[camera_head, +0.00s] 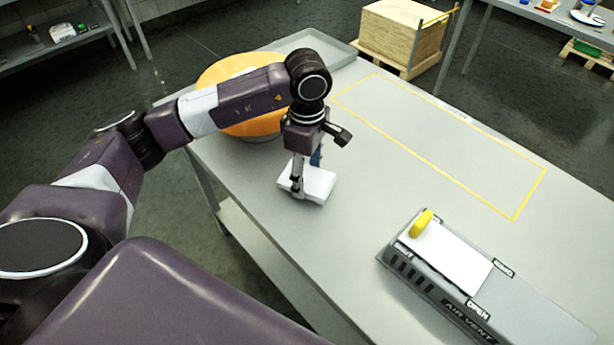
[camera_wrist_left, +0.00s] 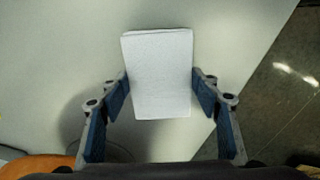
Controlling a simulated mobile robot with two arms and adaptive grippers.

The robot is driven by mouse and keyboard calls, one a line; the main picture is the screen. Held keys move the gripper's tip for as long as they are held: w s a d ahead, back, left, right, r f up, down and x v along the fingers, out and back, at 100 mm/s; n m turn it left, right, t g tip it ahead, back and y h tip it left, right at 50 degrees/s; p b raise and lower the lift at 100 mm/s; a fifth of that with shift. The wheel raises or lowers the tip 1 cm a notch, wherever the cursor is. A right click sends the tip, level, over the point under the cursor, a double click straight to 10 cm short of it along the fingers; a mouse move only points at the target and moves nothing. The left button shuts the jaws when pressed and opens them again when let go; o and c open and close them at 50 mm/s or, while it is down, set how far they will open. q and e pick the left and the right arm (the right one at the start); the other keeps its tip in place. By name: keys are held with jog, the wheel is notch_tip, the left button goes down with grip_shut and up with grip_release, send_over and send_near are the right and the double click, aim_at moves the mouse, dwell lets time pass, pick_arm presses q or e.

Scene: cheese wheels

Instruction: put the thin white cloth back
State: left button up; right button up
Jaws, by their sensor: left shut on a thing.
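The thin white cloth (camera_wrist_left: 160,75) is a flat, folded white rectangle in the left wrist view, between the blue finger pads. It also shows in the head view (camera_head: 319,186), at or just above the table near its left edge; I cannot tell whether it touches the table. My left gripper (camera_head: 305,185) is shut on the cloth; its two fingers also show in the left wrist view (camera_wrist_left: 160,98). My right gripper is not in view.
A large orange cheese wheel (camera_head: 222,75) stands behind my left arm. A grey air vent box (camera_head: 400,268) with a white plate and yellow knob (camera_head: 422,223) is at the front right. A yellow-outlined area (camera_head: 440,140) on the table is empty. A metal tray (camera_head: 340,52) lies at the far end.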

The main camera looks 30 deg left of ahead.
pick_arm(q)
jog(key=shift+f, duration=0.9)
jog(key=shift+f, duration=0.1)
jog(key=o, duration=0.7)
jog(key=shift+f, duration=0.1)
jog(key=shift+c, duration=0.2)
jog(key=o, duration=0.5)
